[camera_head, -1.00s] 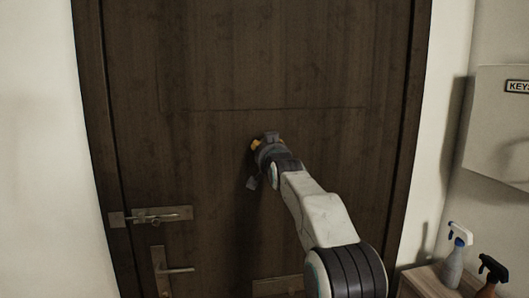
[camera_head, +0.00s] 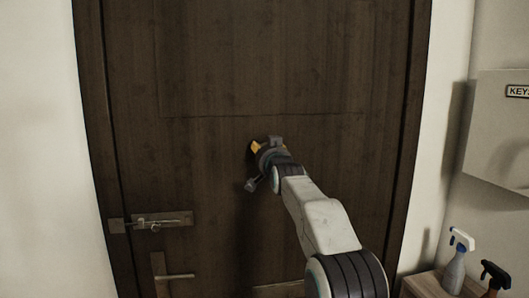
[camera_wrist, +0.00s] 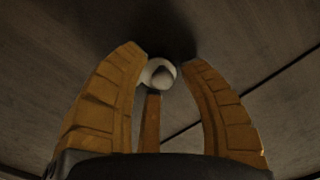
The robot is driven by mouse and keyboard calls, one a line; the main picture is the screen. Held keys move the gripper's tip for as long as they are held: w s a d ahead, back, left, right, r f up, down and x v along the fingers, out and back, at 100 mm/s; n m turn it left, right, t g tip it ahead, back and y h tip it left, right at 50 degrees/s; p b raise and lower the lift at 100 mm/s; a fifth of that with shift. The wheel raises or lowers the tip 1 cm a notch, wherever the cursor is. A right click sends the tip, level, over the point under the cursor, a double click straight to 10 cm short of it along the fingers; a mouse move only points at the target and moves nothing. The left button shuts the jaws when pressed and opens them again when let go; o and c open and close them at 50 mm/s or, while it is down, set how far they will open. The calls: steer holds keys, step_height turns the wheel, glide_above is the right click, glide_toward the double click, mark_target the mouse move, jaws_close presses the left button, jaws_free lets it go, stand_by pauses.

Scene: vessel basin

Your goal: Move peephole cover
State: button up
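My gripper (camera_head: 255,147) is at the dark wooden door in the head view, in front of its middle panel. In the wrist view, its yellow fingers (camera_wrist: 165,60) curve in around a small round pale fitting with a dark centre (camera_wrist: 160,74), which looks like the peephole. The fingertips are apart. A narrow gap shows between the fitting and the right finger, and the left fingertip is at its edge. A third finger points at it from below. I cannot tell a separate cover from the peephole. The gripper hides this spot in the head view.
The door (camera_head: 210,70) has a metal bolt (camera_head: 165,219) and a lever handle (camera_head: 175,276) at lower left. A key box (camera_head: 500,130) hangs on the right wall. Spray bottles (camera_head: 456,262) stand on a wooden cabinet at lower right.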

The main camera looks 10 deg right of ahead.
steer(key=shift+o, duration=0.3)
steer(key=shift+s+a, duration=0.1)
steer(key=s, duration=1.2)
stand_by(0.3)
steer(key=shift+w, duration=0.1)
